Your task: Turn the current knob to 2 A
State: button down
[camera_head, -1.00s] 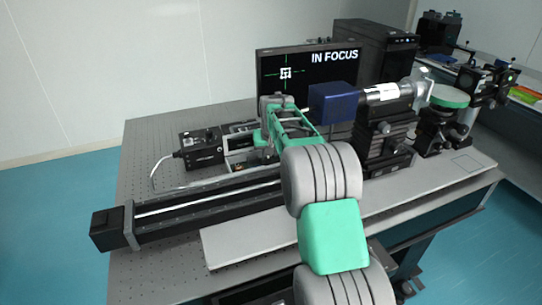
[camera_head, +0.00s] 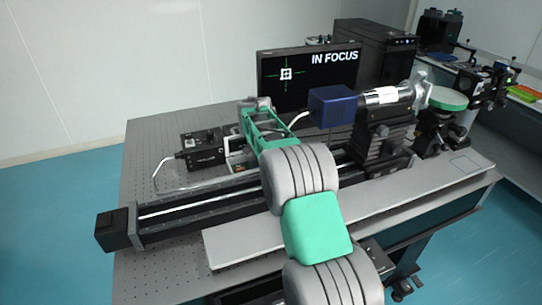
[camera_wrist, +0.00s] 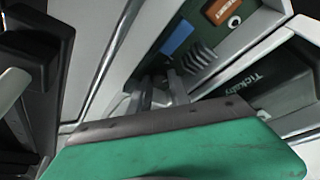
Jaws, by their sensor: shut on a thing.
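In the wrist view, my gripper (camera_wrist: 166,82) reaches a dark instrument panel (camera_wrist: 205,68) with its two narrow grey fingers close together. It is shut on a small dark part at the panel, which I take to be the current knob; the fingers hide most of it, and its setting cannot be read. The panel carries an orange label or display (camera_wrist: 222,10), a blue patch (camera_wrist: 177,38) and a white ring (camera_wrist: 234,21).
On the optical table (camera_head: 150,135) are a long black rail (camera_head: 180,208), a small black box (camera_head: 203,148) with a cable, and a blue camera box (camera_head: 332,104). A monitor (camera_head: 290,90) reading IN FOCUS stands behind. A pale flat board (camera_head: 235,245) lies along the front.

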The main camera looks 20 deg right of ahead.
jog(key=c, duration=1.5)
grip_release()
jog(key=shift+r, duration=0.1)
jog(key=v, duration=0.7)
jog(key=shift+r, duration=0.3)
jog(key=shift+s+a, duration=0.1)
jog(key=shift+s, duration=0.05)
